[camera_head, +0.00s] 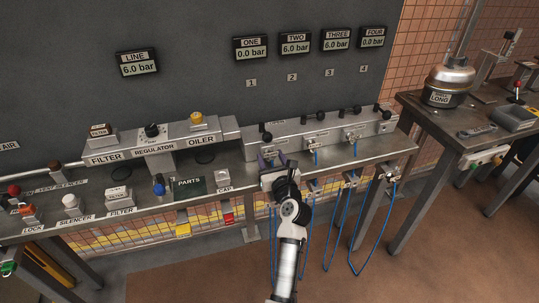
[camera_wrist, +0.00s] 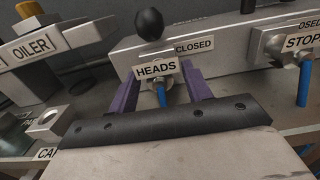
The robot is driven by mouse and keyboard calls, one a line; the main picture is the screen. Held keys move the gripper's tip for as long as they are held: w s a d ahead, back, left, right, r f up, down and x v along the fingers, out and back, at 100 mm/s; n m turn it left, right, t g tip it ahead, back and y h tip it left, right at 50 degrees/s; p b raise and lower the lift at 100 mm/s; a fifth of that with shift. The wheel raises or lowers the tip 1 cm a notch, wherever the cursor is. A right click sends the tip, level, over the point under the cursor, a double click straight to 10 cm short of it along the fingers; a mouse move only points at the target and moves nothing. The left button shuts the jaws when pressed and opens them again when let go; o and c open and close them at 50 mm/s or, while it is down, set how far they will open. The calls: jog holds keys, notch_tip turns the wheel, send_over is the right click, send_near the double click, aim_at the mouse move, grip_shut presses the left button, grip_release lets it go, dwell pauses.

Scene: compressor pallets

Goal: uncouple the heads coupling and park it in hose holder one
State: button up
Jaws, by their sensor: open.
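The heads coupling (camera_wrist: 166,84) sits under a white HEADS label (camera_wrist: 157,70) at the front of the metal valve manifold (camera_wrist: 225,38), with a blue hose (camera_wrist: 162,98) coming out of it. My gripper (camera_wrist: 162,88) is open, with one purple finger on each side of the coupling. I cannot tell whether the fingers touch it. In the head view my gripper (camera_head: 273,161) is at the left end of the manifold, and my arm hides the coupling. Hose holders (camera_head: 351,181) hang along the bench's front edge; which is holder one cannot be told.
A black-knobbed valve (camera_wrist: 149,24) marked CLOSED stands above the coupling. The STOP coupling (camera_wrist: 303,56) is to the right. Gauge ONE (camera_head: 251,48) reads 0.0 bar. Blue hoses (camera_head: 338,222) hang below the bench edge. The OILER block (camera_wrist: 35,55) and CAP part (camera_wrist: 45,124) are left.

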aim_at(272, 161)
dwell(0.4)
grip_shut()
jog(key=shift+s, duration=0.1)
jog(key=shift+p+v, duration=1.2)
jog(key=shift+v, duration=1.75)
